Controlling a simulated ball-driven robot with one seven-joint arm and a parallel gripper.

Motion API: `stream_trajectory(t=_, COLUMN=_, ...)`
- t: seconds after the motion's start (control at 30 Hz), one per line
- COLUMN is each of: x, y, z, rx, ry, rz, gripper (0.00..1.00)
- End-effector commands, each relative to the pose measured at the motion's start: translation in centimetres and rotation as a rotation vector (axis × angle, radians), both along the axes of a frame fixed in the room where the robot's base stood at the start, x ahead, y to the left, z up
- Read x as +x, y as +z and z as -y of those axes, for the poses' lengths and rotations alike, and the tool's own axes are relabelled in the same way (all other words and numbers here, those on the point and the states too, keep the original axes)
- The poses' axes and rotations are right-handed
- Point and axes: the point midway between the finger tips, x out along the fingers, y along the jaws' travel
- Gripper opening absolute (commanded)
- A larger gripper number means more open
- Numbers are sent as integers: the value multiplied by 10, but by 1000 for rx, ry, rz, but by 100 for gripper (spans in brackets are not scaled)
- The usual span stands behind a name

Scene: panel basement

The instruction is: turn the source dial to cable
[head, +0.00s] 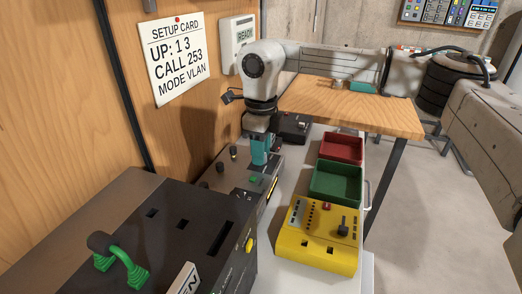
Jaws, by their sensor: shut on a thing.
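My gripper (260,163) points down over a dark control panel (226,184) in the middle of the head view. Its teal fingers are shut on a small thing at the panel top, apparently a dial. The fingers hide this thing, so its pointer and any source labels cannot be read. Two other small knobs on the panel, one upright knob (233,153) and one lower knob (220,168), stand free to the left of the fingers. A green button (253,180) lies just in front of the gripper.
A yellow box (318,240), a green bin (337,182) and a red bin (342,148) stand on the right. A setup card (172,60) and a READY display (240,43) hang on the wooden wall.

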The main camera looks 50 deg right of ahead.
Motion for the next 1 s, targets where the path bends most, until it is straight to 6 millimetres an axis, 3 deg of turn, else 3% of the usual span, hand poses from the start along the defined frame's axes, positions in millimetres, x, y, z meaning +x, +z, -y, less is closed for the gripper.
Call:
stream_trajectory(t=0.47, x=1, y=1, z=0, rx=0, ry=12, rz=6, gripper=0)
stream_trajectory(t=0.5, x=2, y=1, z=0, rx=0, ry=12, rz=6, gripper=34)
stream_trajectory(t=0.73, x=1, y=1, z=0, rx=0, ry=12, rz=3, gripper=56)
stream_trajectory(t=1.0, x=0, y=2, z=0, rx=0, ry=12, rz=2, gripper=56)
